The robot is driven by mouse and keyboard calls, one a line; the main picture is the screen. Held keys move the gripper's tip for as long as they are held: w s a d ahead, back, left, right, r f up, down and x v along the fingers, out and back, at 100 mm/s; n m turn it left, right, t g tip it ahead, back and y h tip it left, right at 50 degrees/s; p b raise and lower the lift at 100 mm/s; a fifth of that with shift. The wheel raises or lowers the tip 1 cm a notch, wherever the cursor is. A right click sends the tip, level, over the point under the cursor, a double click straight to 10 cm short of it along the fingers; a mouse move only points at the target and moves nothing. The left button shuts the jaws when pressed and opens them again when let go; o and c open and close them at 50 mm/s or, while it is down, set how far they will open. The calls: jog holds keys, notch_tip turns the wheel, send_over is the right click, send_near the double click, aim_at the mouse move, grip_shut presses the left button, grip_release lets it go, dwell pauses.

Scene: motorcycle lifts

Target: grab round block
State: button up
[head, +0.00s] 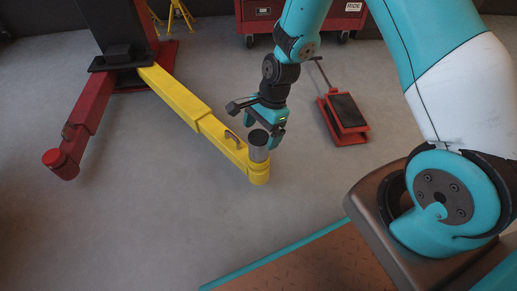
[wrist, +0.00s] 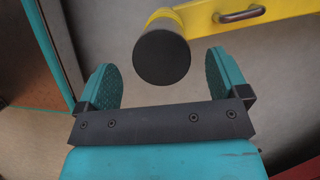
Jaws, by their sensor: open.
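The round block is a grey cylinder with a dark flat top (head: 258,146), standing upright on the end of the yellow lift arm (head: 212,128). In the wrist view its dark round top (wrist: 161,57) sits beyond my fingertips, a little left of midway between them. My gripper (head: 270,135) is by the block in the head view, just to its right and partly above it. In the wrist view its two teal padded fingers (wrist: 165,78) are apart with nothing between them. Whether a finger touches the block cannot be told.
A curved handle (head: 233,138) stands on the yellow arm beside the block. A red lift arm (head: 82,130) with a red round pad reaches out at the left. A red jack (head: 343,115) stands on the floor at the right. Open grey floor lies in front.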

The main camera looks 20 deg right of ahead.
jog(key=b+x, duration=0.4)
jog(key=x, duration=0.1)
jog(key=shift+f, duration=0.1)
jog(key=shift+c, duration=0.4)
jog(key=c, duration=1.1)
